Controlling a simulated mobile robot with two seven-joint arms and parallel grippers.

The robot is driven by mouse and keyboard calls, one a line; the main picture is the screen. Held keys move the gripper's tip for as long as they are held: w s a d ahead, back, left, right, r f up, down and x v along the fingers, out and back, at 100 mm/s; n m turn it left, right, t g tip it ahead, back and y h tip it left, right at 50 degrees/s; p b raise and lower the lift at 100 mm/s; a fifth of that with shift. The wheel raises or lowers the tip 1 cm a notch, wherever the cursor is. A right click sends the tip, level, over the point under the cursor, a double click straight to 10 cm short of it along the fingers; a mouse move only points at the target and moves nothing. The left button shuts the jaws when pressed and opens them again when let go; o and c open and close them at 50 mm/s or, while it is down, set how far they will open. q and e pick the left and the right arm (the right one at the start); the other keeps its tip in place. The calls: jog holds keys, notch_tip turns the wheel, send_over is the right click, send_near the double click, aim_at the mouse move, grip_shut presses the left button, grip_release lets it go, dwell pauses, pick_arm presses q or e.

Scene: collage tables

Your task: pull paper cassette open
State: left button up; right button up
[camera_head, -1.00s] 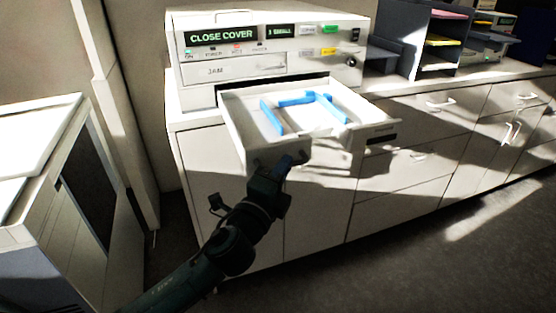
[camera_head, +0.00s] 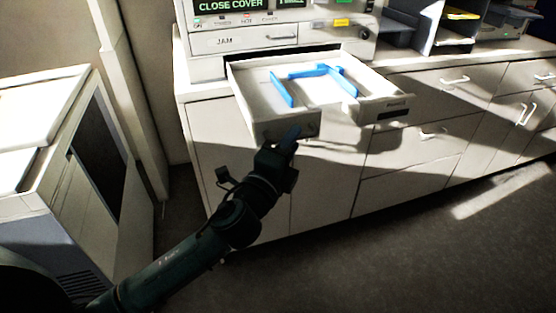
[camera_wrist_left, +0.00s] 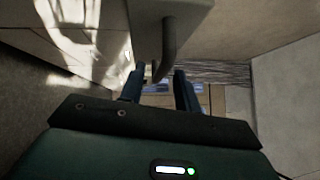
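The paper cassette (camera_head: 338,108) is a white, open-topped tray with blue guides (camera_head: 282,88) inside. It sticks well out of the front of the grey-white machine (camera_head: 246,42), below a panel marked JAM. My left gripper (camera_head: 288,140) is at the cassette's front face, near its left corner. In the left wrist view its two dark fingers (camera_wrist_left: 160,80) are apart, with a curved grey handle (camera_wrist_left: 169,42) between them. Gaps show beside the handle, so the fingers do not look clamped on it. My right gripper is not in view.
A white cabinet (camera_head: 245,185) with drawers and handles runs below the machine and to the right. A light-coloured unit (camera_head: 75,165) with a dark panel stands at the left. Dark paper shelves (camera_head: 430,25) stand at the upper right. The floor in front (camera_head: 400,260) is clear.

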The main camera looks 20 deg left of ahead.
pick_arm(q)
jog(key=b+v, duration=0.2)
jog(key=v, duration=1)
jog(key=shift+s+b, duration=0.25)
jog(key=shift+b, duration=0.1)
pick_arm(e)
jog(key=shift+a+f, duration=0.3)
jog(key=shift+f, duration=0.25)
pick_arm(q)
jog(key=shift+a+f, duration=0.1)
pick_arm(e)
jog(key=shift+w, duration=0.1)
